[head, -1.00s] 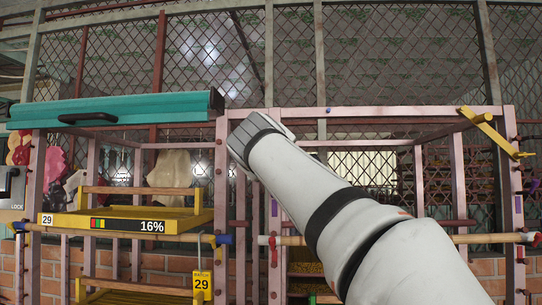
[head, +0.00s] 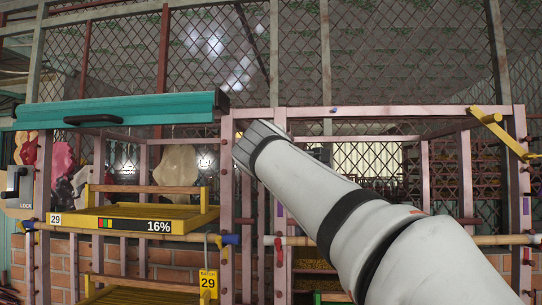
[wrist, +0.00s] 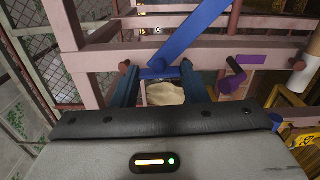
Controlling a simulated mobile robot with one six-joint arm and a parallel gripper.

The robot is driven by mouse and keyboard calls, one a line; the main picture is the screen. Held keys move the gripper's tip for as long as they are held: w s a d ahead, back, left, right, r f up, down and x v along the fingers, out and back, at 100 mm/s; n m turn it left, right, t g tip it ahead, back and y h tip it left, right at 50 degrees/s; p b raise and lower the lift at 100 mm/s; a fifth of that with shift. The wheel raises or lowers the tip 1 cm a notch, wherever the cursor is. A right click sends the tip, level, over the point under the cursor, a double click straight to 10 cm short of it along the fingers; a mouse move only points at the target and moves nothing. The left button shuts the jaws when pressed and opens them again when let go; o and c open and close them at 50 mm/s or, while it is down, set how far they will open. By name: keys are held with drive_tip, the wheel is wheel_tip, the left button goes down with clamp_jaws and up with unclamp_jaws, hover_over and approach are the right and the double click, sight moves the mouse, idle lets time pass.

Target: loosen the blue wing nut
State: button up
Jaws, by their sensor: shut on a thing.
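The blue wing nut (wrist: 158,70) shows in the wrist view at the foot of a slanting blue bar (wrist: 195,32), in front of a pink frame beam. My gripper (wrist: 158,76) has one dark blue finger on each side of the nut and is shut on it. The exact contact at the fingertips is small and hard to make out. In the head view my gripper (head: 257,137) points away from the camera at the top of a pink post, and the wing nut is hidden there behind my arm.
A teal roller cover (head: 120,108) lies left of my gripper, above a yellow tray (head: 140,218) marked 16%. A yellow bar (head: 495,125) sits at the frame's right. Bamboo poles (head: 400,240) cross below. A dark knobbed peg (wrist: 232,80) is close right of my fingers.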

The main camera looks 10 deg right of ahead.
drive_tip(key=shift+f+n, duration=0.15)
drive_tip(key=shift+n, duration=0.35)
drive_tip(key=o, duration=1)
drive_tip(key=shift+s, duration=0.1)
drive_tip(key=b+v, duration=0.3)
drive_tip(key=v, duration=0.4)
drive_tip(key=shift+s+a, duration=0.1)
drive_tip(key=shift+s, duration=0.2)
